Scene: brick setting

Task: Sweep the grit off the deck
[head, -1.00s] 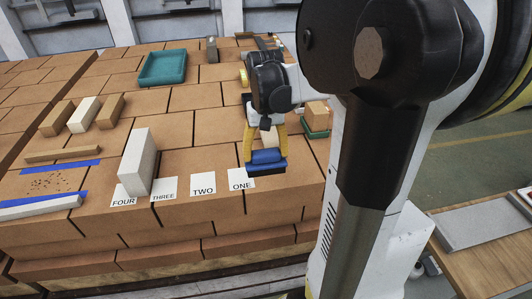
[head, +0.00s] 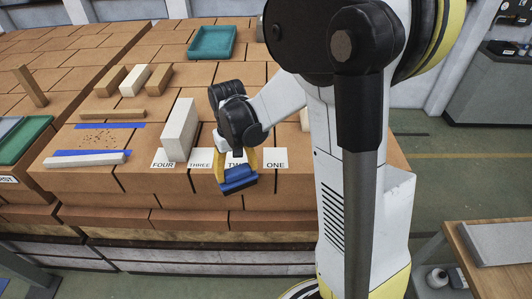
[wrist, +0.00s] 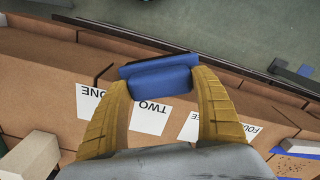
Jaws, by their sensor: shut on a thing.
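The grit (head: 98,137) is a scatter of dark specks on the brick deck (head: 140,178), between a rear blue strip (head: 112,125) and a front blue strip (head: 72,153). Some specks also show at the lower right edge of the wrist view (wrist: 303,162). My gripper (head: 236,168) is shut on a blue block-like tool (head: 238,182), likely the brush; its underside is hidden. It holds the tool near the deck's front edge, in front of card TWO, well right of the grit. The wrist view shows the tool (wrist: 162,82) between both yellow fingers.
A white bar (head: 85,160) lies along the front strip. A brown bar (head: 113,114) and several short blocks lie behind the grit. A teal tray (head: 212,42) sits farther back.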

